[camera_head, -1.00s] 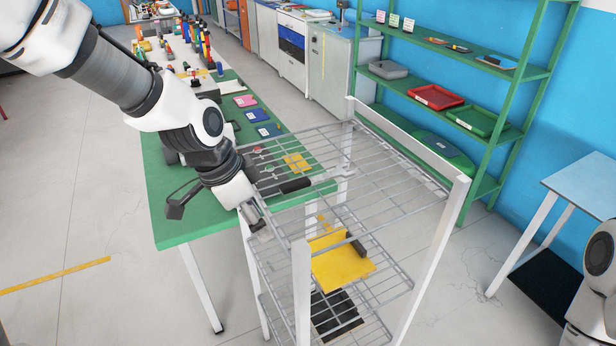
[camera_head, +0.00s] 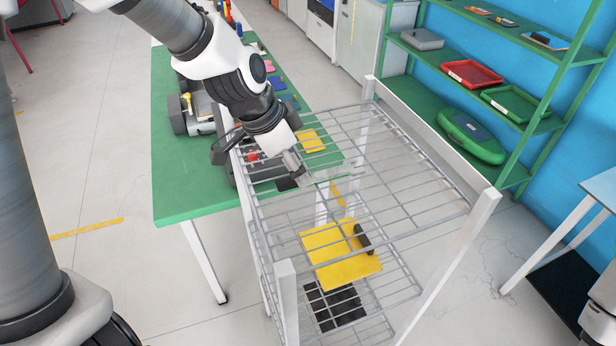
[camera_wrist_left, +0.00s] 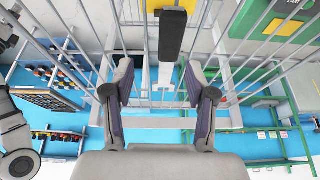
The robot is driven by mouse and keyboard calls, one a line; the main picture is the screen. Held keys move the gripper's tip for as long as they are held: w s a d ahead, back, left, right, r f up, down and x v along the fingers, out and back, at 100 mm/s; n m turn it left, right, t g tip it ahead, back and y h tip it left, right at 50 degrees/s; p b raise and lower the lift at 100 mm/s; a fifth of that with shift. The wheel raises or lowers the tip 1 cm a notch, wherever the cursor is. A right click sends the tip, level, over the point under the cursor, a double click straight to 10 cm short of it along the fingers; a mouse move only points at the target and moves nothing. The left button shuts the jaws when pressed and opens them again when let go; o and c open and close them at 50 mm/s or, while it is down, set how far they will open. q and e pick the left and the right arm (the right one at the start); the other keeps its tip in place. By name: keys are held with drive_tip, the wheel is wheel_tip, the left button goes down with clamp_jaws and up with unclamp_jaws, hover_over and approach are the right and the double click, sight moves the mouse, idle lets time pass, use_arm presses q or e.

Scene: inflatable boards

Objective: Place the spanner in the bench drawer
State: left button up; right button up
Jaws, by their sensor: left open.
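I cannot make out a spanner or a bench drawer in either view. My left gripper (camera_head: 292,168) is at the far left part of the wire rack's top shelf in the head view. In the left wrist view its two fingers (camera_wrist_left: 159,78) stand apart with nothing between them. A dark bar (camera_wrist_left: 171,48) shows past the fingertips, against a yellow patch, and looks apart from them. The green bench (camera_head: 180,200) stands behind and left of the rack. My right gripper is out of view; only part of my right arm shows at the right edge.
The wire rack (camera_head: 410,236) stands close in front, with white posts. A yellow board (camera_head: 328,268) with a dark handle (camera_head: 363,239) lies on its lower shelf. A green shelf unit at the right holds a red tray (camera_head: 472,74) and a green case (camera_head: 470,136).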

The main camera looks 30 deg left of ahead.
sight(320, 175)
use_arm(q)
drive_tip(key=w+f, duration=0.3)
drive_tip(key=shift+d+f+b, duration=0.25)
drive_tip(key=shift+f+b, duration=0.05)
drive_tip(key=shift+s+r, duration=0.2)
drive_tip(key=shift+c, duration=1)
drive_tip(key=shift+s+r, duration=0.1)
drive_tip(key=shift+s, duration=0.2)
drive_tip(key=c, duration=0.6)
drive_tip(key=shift+s, duration=0.1)
clamp_jaws()
drive_tip(key=shift+w, duration=0.2)
